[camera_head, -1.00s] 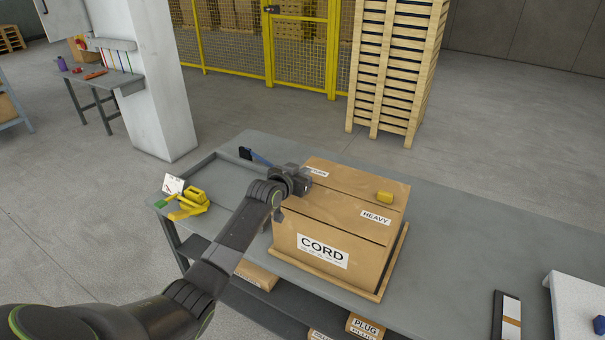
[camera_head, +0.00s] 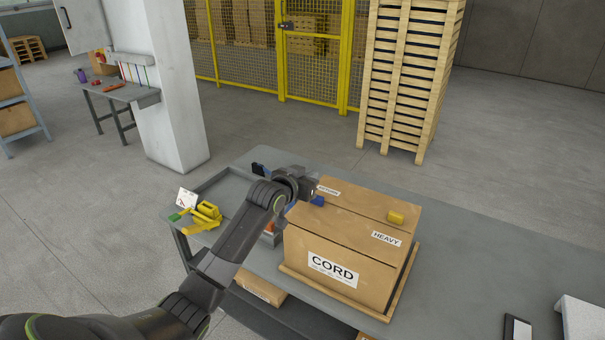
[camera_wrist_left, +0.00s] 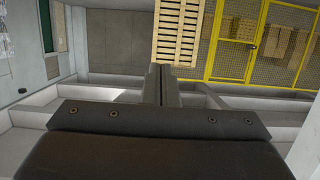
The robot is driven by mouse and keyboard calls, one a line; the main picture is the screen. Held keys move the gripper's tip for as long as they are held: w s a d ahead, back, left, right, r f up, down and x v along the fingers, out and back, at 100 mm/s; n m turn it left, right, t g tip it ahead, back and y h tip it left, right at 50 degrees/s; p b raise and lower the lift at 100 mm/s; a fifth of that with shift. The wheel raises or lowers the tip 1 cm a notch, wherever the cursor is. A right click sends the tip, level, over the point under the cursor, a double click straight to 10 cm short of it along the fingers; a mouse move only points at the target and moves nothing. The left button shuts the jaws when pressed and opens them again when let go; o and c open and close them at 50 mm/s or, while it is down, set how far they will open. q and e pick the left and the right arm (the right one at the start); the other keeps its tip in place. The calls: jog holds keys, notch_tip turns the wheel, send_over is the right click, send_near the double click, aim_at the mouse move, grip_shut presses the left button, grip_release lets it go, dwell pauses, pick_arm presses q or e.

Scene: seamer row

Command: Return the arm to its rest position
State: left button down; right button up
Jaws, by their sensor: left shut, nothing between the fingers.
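My left gripper (camera_head: 308,188) is at the far left corner of the cardboard box marked CORD (camera_head: 345,245), beside or above its top edge; whether it touches the box I cannot tell. Its fingers are shut with nothing between them, and they show as a narrow dark pair in the left wrist view (camera_wrist_left: 161,85). My left arm reaches in from the lower left over the table's left end. The right gripper is not in view.
The box stands on a wooden board on the grey table (camera_head: 480,250). A yellow tool (camera_head: 205,215) and a small white card (camera_head: 187,197) lie at the table's left end. Stacked pallets (camera_head: 410,80) stand behind.

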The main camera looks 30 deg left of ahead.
pick_arm(q)
jog(key=shift+s+a+r+b, duration=0.15)
jog(key=shift+s+r+b, duration=0.25)
jog(key=shift+s+r, duration=1.35)
